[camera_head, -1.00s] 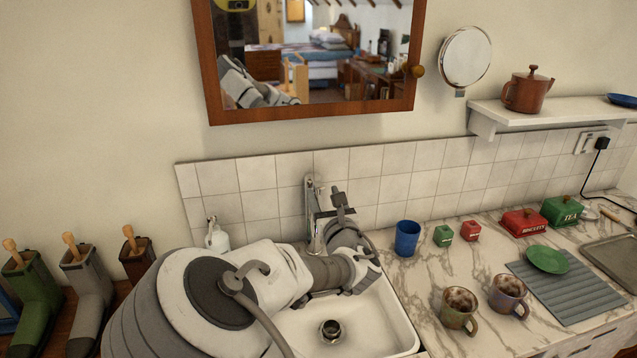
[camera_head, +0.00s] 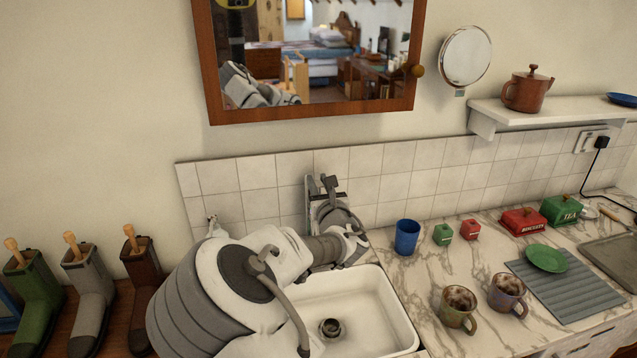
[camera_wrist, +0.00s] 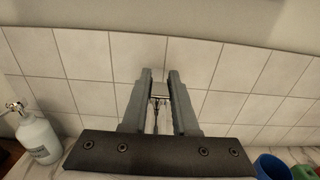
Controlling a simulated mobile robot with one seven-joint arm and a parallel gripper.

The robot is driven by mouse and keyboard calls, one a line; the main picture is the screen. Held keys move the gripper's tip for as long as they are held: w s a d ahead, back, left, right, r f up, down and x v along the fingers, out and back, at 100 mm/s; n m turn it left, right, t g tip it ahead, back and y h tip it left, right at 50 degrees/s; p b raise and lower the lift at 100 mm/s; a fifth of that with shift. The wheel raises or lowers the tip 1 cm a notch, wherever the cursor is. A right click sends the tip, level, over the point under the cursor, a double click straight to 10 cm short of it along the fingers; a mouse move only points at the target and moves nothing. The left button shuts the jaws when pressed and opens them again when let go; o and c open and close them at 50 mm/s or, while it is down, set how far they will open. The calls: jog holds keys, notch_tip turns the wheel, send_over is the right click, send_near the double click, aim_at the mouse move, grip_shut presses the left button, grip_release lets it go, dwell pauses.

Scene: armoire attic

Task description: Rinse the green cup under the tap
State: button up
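A greenish-brown mug (camera_head: 457,308) stands upright on the marble counter right of the sink. It is the greener of two similar mugs; the other (camera_head: 507,294) is more purple-brown. The chrome tap (camera_head: 311,190) is at the back of the white sink (camera_head: 388,315), mostly hidden behind my arm. My gripper (camera_head: 325,184) is at the tap, well away from the mugs. In the wrist view its fingers (camera_wrist: 160,78) are parted, with the thin metal tap (camera_wrist: 158,92) seen between them. I cannot tell whether they touch it. No water shows in the sink.
A blue cup (camera_head: 407,238), small green and red boxes, and a green plate (camera_head: 546,259) on a grey mat stand on the counter. A white soap bottle (camera_wrist: 38,136) is left of the tap. A mirrored cabinet (camera_head: 310,60) hangs above.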

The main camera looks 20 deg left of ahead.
grip_shut()
dwell(1.0)
